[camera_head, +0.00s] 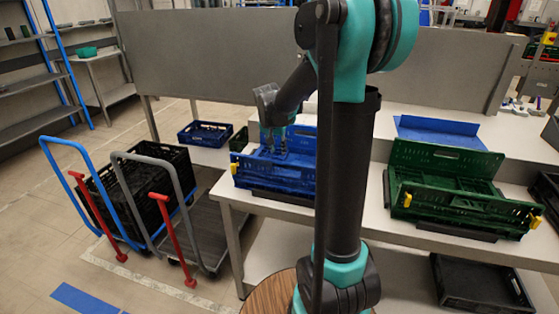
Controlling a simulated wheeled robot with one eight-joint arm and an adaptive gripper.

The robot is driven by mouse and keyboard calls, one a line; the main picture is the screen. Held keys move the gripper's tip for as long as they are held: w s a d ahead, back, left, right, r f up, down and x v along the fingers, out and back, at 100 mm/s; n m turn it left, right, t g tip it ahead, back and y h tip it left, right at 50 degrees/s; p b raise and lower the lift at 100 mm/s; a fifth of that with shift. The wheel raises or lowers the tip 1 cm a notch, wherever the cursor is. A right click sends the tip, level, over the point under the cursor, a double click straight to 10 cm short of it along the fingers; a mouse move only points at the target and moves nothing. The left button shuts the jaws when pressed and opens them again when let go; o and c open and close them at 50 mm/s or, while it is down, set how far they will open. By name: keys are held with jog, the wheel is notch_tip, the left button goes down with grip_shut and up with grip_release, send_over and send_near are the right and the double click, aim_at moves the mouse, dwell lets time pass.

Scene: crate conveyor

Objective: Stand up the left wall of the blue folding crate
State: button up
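The blue folding crate (262,182) sits on the conveyor table left of the middle of the picture. Its front side with a yellow latch shows low, and a blue panel rises at its back. How its left wall lies is hard to make out. My gripper (272,150) points down at the crate's inside, near its left part, and its fingers overlap the blue in this view. Whether the fingers touch the wall, or are open or shut, is too small to tell. My arm hides the crate's right end.
A green folding crate (460,208) stands on the table to the right, with a blue sheet (440,131) behind it. A small blue crate (205,134) is at the back left. Trolleys with black crates (150,178) stand left of the table. A black crate (478,288) lies below right.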

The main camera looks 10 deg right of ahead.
jog(key=x, duration=0.8)
jog(key=shift+c, duration=0.2)
grip_shut()
